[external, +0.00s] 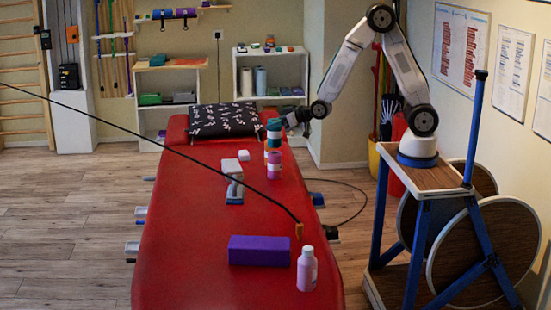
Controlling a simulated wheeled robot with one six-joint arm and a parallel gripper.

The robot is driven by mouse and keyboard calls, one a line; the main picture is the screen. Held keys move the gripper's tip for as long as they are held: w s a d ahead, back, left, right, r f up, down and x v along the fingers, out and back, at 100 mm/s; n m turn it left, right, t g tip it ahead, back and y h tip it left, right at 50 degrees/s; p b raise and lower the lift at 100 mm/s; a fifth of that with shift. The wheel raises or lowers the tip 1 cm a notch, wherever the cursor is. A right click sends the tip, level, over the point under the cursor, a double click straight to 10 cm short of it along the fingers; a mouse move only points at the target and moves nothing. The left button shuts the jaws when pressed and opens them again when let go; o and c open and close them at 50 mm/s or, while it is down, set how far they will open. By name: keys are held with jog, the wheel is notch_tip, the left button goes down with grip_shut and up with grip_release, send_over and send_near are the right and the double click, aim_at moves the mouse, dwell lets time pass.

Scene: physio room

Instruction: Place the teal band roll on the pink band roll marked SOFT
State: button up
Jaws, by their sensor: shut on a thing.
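My gripper (288,121) is at the far end of the red treatment table, reaching in from the right. It is shut on the teal band roll (274,125), which is upright with a pale band round it. An orange and white item (266,149) shows at the left edge of the two rolls. The SOFT lettering is too small to read.
A black cord crosses the view. The table's left side is clear.

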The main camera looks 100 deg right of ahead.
aim_at(275, 131)
jog(key=shift+f, duration=1.45)
jog(key=o, duration=1.2)
jog(key=shift+f, duration=0.15)
jog(key=shift+c, duration=0.2)
